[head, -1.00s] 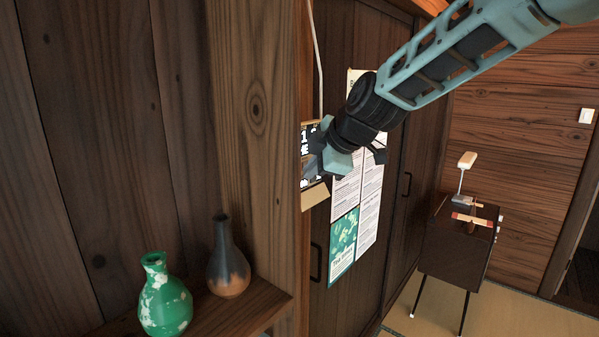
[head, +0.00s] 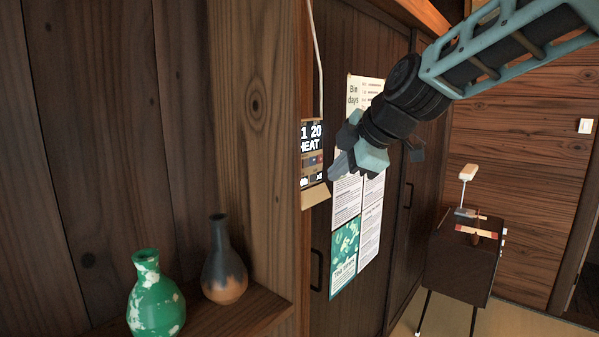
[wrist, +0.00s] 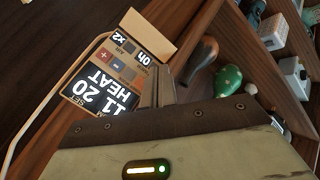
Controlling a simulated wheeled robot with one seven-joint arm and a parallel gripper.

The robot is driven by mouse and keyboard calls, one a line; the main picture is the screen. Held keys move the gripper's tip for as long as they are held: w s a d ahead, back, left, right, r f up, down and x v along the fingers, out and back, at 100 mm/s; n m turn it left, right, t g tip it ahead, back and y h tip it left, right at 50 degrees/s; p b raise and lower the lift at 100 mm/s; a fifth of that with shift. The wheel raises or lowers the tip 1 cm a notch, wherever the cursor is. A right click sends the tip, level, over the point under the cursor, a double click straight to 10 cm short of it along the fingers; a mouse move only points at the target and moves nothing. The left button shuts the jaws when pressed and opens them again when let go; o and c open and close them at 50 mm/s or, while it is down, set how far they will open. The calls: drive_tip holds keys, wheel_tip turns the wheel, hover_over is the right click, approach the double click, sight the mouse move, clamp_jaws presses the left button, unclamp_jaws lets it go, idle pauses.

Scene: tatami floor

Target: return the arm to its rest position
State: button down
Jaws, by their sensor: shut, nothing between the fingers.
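My gripper (head: 343,166) shows in the head view at the end of my arm, which reaches in from the upper right. Its fingers are shut with nothing between them. They point down and left, just right of a wall control panel (head: 312,150) that reads "20" and "HEAT". In the wrist view the shut fingers (wrist: 158,88) show in the middle, beside the same panel (wrist: 105,80), which reads "11 20 HEAT". I see a gap between the fingers and the panel in the head view.
A green-white vase (head: 156,298) and a dark bottle vase (head: 225,265) stand on a wooden shelf at lower left. Posters (head: 345,235) hang on the dark cabinet doors behind my gripper. A small dark stand (head: 462,268) with a lamp (head: 468,173) is at right.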

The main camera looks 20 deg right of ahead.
drive_tip(key=s+a+f+m+g, duration=0.4)
drive_tip(key=s+a+f, duration=0.5)
drive_tip(key=s+f, duration=0.3)
drive_tip(key=s+f+m+g+h, duration=0.1)
drive_tip(key=s+f, duration=0.3)
drive_tip(key=s, duration=0.5)
drive_tip(key=s+d+f+m+g+h, duration=0.1)
drive_tip(key=s+f+m+g+h, duration=0.1)
drive_tip(key=s, duration=0.7)
wheel_tip(320, 180, down, 2)
drive_tip(key=shift+s+f+m+g, duration=0.15)
drive_tip(key=shift+s+m+g, duration=0.35)
drive_tip(key=shift+m, duration=0.7)
